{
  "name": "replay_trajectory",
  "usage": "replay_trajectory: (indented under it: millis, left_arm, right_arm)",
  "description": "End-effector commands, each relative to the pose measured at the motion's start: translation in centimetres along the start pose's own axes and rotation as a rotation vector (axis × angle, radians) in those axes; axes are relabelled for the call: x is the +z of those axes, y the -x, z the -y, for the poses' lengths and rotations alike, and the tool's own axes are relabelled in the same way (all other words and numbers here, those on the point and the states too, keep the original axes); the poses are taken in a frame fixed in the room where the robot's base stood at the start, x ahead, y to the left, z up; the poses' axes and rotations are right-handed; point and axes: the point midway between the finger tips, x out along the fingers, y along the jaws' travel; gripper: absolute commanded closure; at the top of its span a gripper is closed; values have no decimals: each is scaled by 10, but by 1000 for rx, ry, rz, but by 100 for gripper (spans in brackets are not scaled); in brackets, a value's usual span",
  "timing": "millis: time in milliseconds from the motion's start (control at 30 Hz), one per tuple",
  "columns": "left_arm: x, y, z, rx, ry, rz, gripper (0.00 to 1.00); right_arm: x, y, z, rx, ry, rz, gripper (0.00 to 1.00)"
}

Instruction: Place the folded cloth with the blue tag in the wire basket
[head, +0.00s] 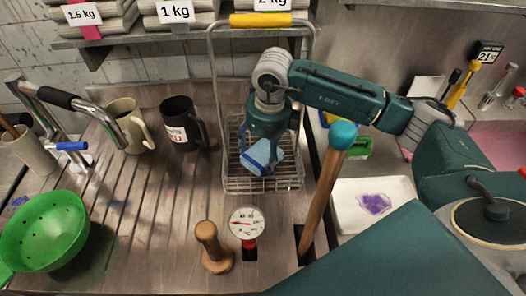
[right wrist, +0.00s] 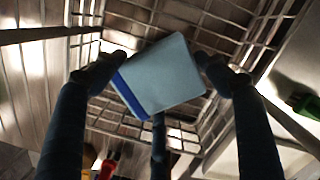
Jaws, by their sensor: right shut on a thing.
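The folded cloth (head: 258,157) is pale blue with a darker blue tag along one edge. It also shows in the right wrist view (right wrist: 168,75), with its tag (right wrist: 131,95) at the lower left. My right gripper (head: 264,143) is shut on the cloth, its fingers on opposite sides, pointing down. The wire basket (head: 236,184) stands on the metal drainboard under the gripper, its tall handle (head: 213,85) with a yellow grip rising behind. In the right wrist view the basket's wire walls (right wrist: 222,45) surround the cloth. I cannot tell how far the cloth is above the basket's floor. My left gripper is not in view.
A shelf is above.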

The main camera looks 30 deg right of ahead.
Motion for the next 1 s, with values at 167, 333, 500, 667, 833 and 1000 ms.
replay_trajectory:
  millis: [167, 333, 500, 667, 833, 1000]
  left_arm:
    - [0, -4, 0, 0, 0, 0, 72]
    - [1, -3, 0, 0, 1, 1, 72]
    - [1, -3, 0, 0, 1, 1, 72]
    - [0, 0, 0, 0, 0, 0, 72]
    - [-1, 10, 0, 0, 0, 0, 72]
    - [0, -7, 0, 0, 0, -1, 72]
  right_arm:
    - [0, -3, 0, 0, 0, 2, 57]
    - [0, -3, 0, 0, 0, 1, 8]
    - [0, -3, 0, 0, 0, 0, 8]
    - [0, 1, 0, 0, 0, 1, 8]
    - [2, 16, 0, -1, 0, 4, 8]
    - [3, 52, 0, -1, 1, 9, 8]
